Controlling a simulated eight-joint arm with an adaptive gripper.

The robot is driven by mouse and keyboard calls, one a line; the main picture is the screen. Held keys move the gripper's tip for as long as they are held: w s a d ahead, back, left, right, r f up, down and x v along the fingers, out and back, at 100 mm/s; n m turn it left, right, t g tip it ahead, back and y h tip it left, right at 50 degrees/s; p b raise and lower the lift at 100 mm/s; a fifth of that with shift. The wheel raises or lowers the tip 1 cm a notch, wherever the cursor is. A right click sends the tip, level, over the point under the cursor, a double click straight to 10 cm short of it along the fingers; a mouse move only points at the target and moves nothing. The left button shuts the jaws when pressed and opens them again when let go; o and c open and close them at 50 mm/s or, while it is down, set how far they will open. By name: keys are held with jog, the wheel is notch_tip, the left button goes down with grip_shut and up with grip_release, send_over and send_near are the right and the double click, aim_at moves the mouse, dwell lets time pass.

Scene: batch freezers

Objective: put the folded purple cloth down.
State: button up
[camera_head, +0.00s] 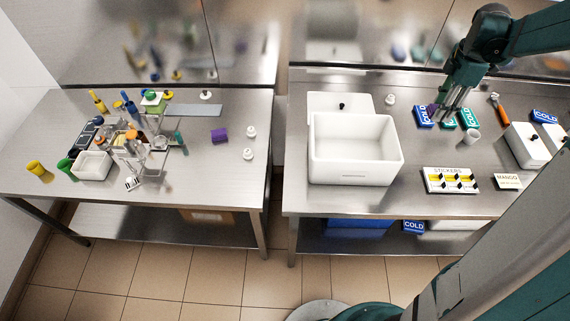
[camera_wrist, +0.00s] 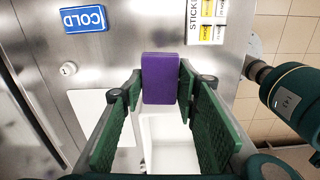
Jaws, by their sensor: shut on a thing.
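The folded purple cloth (camera_wrist: 160,78) is a neat upright block between the two green fingers of my gripper (camera_wrist: 158,88) in the wrist view. My gripper is shut on it. In the head view my gripper (camera_head: 446,108) is over the right table (camera_head: 300,150), by the cold packs at the back. Only a small purple patch of the cloth (camera_head: 434,107) shows there; the fingers hide most of it. I cannot tell its exact height above the table.
Blue cold packs (camera_head: 423,117) and teal packs lie under and around my gripper. The left table (camera_head: 225,180) holds bottles and a purple piece (camera_head: 220,135).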

jog(key=w+a+n+b, duration=0.1)
jog(key=w+a+n, duration=0.15)
jog(key=a, duration=1.25)
jog(key=w+a+n+b, duration=0.15)
jog(key=a+n, duration=0.25)
jog(key=a, duration=1)
jog(key=w+a+n, duration=0.3)
jog(key=a, duration=1.2)
jog(key=s+a+n+b, duration=0.1)
jog(key=s+a+n, duration=0.35)
jog(key=a, duration=0.85)
jog(key=s+a+n, duration=0.2)
jog(key=s+a, duration=0.6)
jog(key=a, duration=0.4)
jog(key=s+a+n+b, duration=0.1)
jog(key=s+a+n, duration=0.35)
jog(key=a, duration=0.85)
notch_tip(320, 180, down, 17)
jog(key=s+m, duration=0.1)
jog(key=m, duration=0.1)
jog(key=shift+s+a, duration=0.15)
jog(key=shift+s, duration=0.25)
jog(key=shift+f+b, duration=0.5)
jog(key=shift+f, duration=2.55)
